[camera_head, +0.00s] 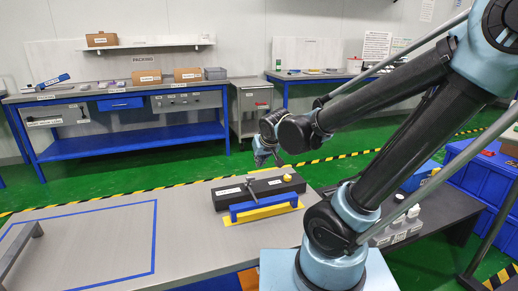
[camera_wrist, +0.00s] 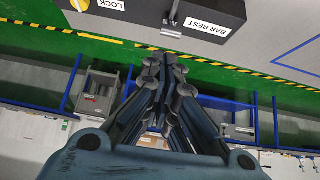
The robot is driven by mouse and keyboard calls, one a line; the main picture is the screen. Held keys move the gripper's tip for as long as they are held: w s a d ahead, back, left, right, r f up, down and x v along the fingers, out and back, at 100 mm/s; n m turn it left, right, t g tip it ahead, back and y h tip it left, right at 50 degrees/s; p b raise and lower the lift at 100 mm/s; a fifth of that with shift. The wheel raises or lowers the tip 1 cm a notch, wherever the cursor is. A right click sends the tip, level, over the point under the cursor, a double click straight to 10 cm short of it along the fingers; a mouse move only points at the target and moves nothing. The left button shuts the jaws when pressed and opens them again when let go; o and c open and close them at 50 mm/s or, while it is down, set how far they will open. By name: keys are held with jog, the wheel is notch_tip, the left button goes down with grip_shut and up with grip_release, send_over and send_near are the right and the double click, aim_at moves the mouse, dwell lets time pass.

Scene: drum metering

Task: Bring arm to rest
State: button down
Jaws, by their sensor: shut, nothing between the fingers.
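My arm reaches in from the right in the head view, with my gripper (camera_head: 262,160) at its end, above or just beyond the black box (camera_head: 240,193). In the wrist view my gripper (camera_wrist: 166,58) has its fingers together, with nothing between them. The black box (camera_wrist: 215,12) also shows at the top of that view, apart from the fingertips, with labels "BAR REST" and "LOCK". It has a grey upright lever and a yellow knob (camera_head: 287,178). A blue bar (camera_head: 263,206) lies along its front, above a yellow plate (camera_head: 262,215).
White-capped bottles (camera_head: 400,228) stand right of my arm. Blue bins (camera_head: 480,185) stand farther right. A packing bench (camera_head: 130,100) stands at the back, beyond green floor.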

jog(key=s+d+f+m+g+h, duration=0.1)
jog(key=s+d+f+m+g, duration=0.1)
jog(key=s+d, duration=0.6)
jog(key=s+d+f+m+g+h, duration=0.1)
jog(key=s+d+f+g, duration=0.2)
jog(key=s+d, duration=0.5)
jog(key=shift+d+f+m+h, duration=0.3)
jog(key=shift+d+m, duration=0.1)
jog(key=shift+d, duration=1.9)
jog(key=shift+w+f, duration=0.15)
jog(key=shift+w, duration=0.25)
